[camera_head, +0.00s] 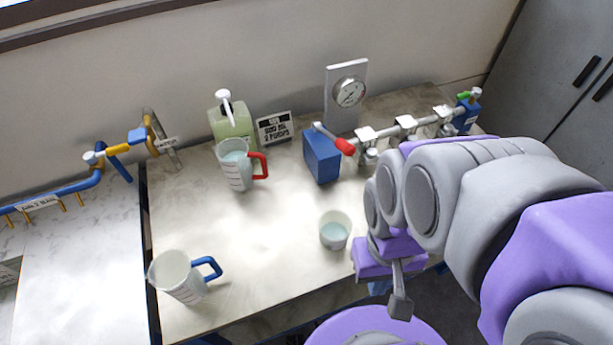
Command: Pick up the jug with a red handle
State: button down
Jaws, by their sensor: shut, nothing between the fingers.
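The jug with a red handle (234,170) stands upright towards the back of the table, left of its middle. It is a clear, marked jug, and its red handle (261,166) points right. My gripper (400,304) is at the lower right, over or just past the table's front right edge. It is shut and empty, pointing down. It is well to the right of the jug, nearer to me, and apart from it. Nothing hides the jug.
A jug with a blue handle (177,278) stands front left. A small cup (335,231) is between my gripper and the red-handled jug. A green pump bottle (231,122), a sign (275,128), a blue valve box (322,158) and piping (407,126) line the back. The table's centre is clear.

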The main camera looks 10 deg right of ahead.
aim_at(232, 155)
jog(key=k+j+z, duration=0.2)
jog(key=j+z, duration=0.15)
jog(key=k+j+z, duration=0.2)
jog(key=j+z, duration=0.2)
jog(key=k+j+z, duration=0.35)
jog(key=i+j, duration=0.05)
jog(key=j, duration=0.05)
